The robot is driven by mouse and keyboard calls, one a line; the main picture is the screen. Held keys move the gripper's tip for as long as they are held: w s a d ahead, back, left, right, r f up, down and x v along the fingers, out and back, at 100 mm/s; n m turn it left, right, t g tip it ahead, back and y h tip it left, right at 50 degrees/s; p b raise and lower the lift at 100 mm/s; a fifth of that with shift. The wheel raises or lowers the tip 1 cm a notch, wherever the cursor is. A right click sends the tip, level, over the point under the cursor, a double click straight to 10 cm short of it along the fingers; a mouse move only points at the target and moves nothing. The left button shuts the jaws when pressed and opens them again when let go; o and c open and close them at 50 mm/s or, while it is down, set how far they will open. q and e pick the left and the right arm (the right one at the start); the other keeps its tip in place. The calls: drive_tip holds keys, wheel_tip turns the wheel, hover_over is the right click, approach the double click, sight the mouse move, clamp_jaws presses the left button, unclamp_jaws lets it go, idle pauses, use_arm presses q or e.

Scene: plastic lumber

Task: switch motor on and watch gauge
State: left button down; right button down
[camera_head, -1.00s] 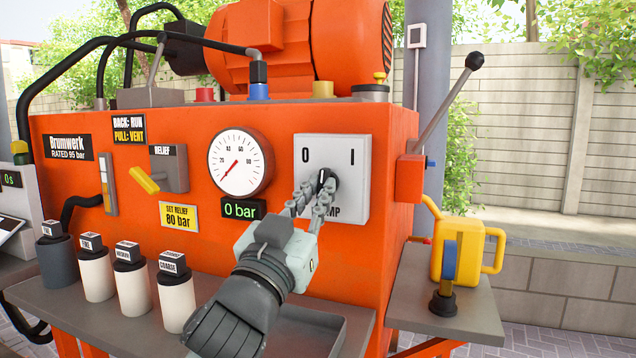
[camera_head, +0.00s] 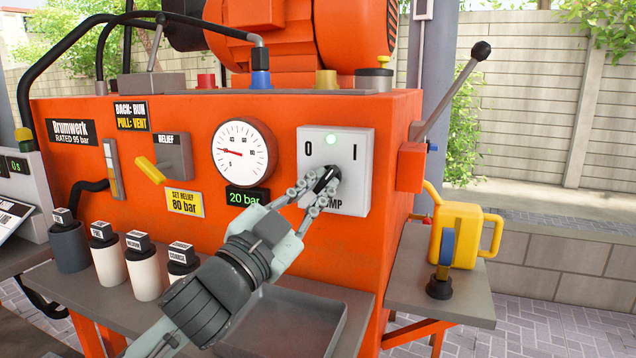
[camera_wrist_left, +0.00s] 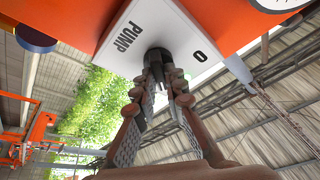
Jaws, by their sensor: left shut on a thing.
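The motor switch is a white panel (camera_head: 354,150) marked 0, I and PUMP on the orange machine, with a black rotary knob (camera_head: 331,174). A green light glows at the panel's top, and the knob is tilted toward the I. My left gripper (camera_head: 318,190) is shut on the knob. The left wrist view shows its fingers around the black knob (camera_wrist_left: 157,57) in front of the panel. The round gauge (camera_head: 241,153) is just left of the panel, its red needle pointing left near 20. The green display (camera_head: 247,196) reads 20 bar, partly covered by my gripper. My right gripper is not in view.
A yellow relief lever (camera_head: 150,169) and a yellow "SET RELIEF 80 bar" label (camera_head: 185,204) are left of the gauge. Several labelled canisters stand on the grey shelf at lower left. A yellow can (camera_head: 457,236) stands on a right side shelf, below a long lever (camera_head: 455,95).

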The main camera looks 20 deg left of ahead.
use_arm(q)
drive_tip(key=shift+a+r, duration=0.1)
drive_tip(key=c, duration=1.6)
unclamp_jaws()
wheel_tip(320, 180, up, 10)
drive_tip(key=shift+f, duration=0.1)
